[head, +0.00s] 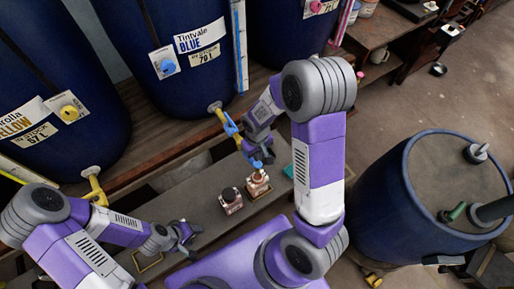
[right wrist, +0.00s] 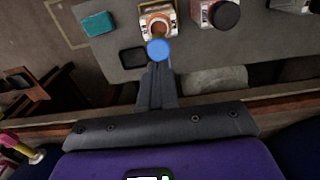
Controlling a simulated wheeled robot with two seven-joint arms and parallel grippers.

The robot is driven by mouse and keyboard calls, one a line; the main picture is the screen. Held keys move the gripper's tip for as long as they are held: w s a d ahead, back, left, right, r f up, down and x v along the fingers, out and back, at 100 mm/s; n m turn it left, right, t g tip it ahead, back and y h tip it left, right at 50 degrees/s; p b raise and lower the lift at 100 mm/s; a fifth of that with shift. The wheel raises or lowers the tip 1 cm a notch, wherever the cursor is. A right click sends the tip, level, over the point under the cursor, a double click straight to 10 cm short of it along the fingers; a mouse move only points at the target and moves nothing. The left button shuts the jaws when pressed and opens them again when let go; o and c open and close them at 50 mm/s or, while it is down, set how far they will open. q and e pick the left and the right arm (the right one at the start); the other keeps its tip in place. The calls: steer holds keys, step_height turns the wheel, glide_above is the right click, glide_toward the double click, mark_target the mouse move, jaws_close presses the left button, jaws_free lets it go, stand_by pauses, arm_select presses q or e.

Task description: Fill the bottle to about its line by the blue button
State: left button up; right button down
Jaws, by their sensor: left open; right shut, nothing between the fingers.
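An open bottle (head: 258,184) with an orange-brown neck and pale label stands on the grey bench under my right gripper (head: 260,160). It also shows at the top of the right wrist view (right wrist: 158,22). My right gripper is shut and empty. In the right wrist view its tips (right wrist: 157,68) lie right by a round blue knob (right wrist: 158,49), which overlaps the bottle's near side; contact is unclear. A blue button (head: 167,66) sits on a white plate on the blue vat (head: 190,90). The bottle's line and fill level are not readable. My left gripper (head: 186,238) is open, above the bench's left part.
A black-capped bottle (head: 231,200) stands left of the open one. A teal block (right wrist: 98,23) and a dark square (right wrist: 132,57) lie near it. A yellow spout with a blue lever (head: 231,126) juts from the blue vat. A large lidded barrel (head: 400,200) stands right.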

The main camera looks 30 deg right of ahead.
mark_target(257, 164)
steer(key=shift+f+b, duration=0.5)
steer(key=shift+f, duration=1.75)
